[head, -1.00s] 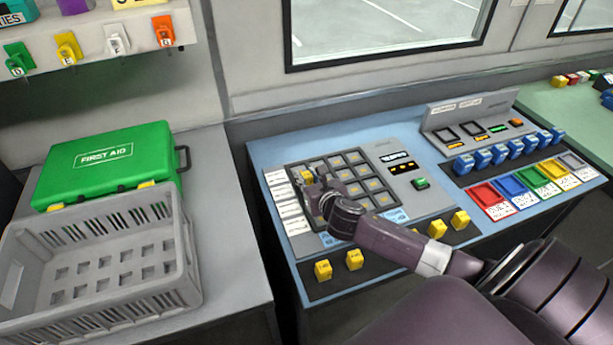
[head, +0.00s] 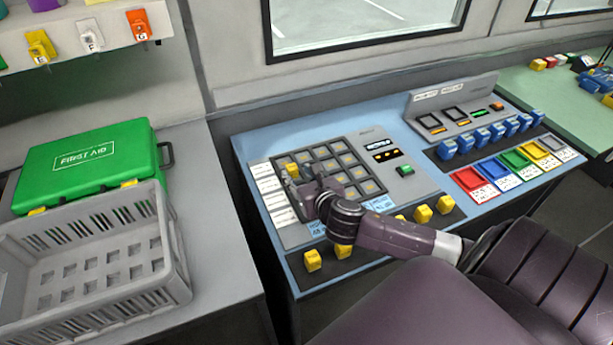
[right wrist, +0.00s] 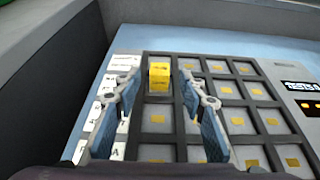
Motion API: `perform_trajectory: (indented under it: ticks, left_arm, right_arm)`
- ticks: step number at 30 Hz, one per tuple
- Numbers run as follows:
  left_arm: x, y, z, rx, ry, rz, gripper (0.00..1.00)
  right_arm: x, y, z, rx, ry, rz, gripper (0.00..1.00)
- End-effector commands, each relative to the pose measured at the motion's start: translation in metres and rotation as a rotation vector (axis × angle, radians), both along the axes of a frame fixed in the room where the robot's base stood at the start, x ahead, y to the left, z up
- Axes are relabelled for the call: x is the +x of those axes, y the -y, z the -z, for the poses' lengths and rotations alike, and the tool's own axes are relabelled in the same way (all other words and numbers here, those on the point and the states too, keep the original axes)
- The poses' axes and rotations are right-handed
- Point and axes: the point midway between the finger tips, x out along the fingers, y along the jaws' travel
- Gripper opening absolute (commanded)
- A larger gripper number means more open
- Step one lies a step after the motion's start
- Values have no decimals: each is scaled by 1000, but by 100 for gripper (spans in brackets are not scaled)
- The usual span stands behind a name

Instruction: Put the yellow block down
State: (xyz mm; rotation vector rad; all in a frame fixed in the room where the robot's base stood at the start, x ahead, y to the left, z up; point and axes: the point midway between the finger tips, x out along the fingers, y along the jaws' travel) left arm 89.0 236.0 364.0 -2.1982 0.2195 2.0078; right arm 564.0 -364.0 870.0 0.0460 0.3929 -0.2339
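The yellow block (head: 293,170) sits upright in the far-left cell of the dark grid tray (head: 335,163) on the blue desk. In the right wrist view the yellow block (right wrist: 159,75) stands ahead of the fingertips, with a gap on both sides. My right gripper (right wrist: 172,85) is open and empty, its fingers spread over the grid's left columns. In the head view the right gripper (head: 306,188) is just on the near side of the block, and my wrist hides part of the tray. My left gripper is not in view.
Several other yellow blocks (head: 312,260) stand along the desk's front strip, under and beside my right arm. Blue blocks (head: 497,132) and coloured trays (head: 507,184) are at the right. A grey crate (head: 165,245) and green first aid case (head: 90,165) stand left.

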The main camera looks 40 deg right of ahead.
Motion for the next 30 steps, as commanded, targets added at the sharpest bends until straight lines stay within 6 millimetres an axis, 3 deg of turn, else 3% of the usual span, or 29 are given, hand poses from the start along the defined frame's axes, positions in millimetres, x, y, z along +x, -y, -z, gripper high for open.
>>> perform_trajectory:
  ticks: [6, 12, 30]
  left_arm:
    - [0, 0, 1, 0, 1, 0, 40]
    - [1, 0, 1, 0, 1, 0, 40]
    - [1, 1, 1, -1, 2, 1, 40]
  right_arm:
    - [-37, -9, -15, -1, -1, -3, 38]
    - [-55, -13, -23, 1, 0, 0, 38]
    - [-58, -14, -26, 1, 1, 0, 38]
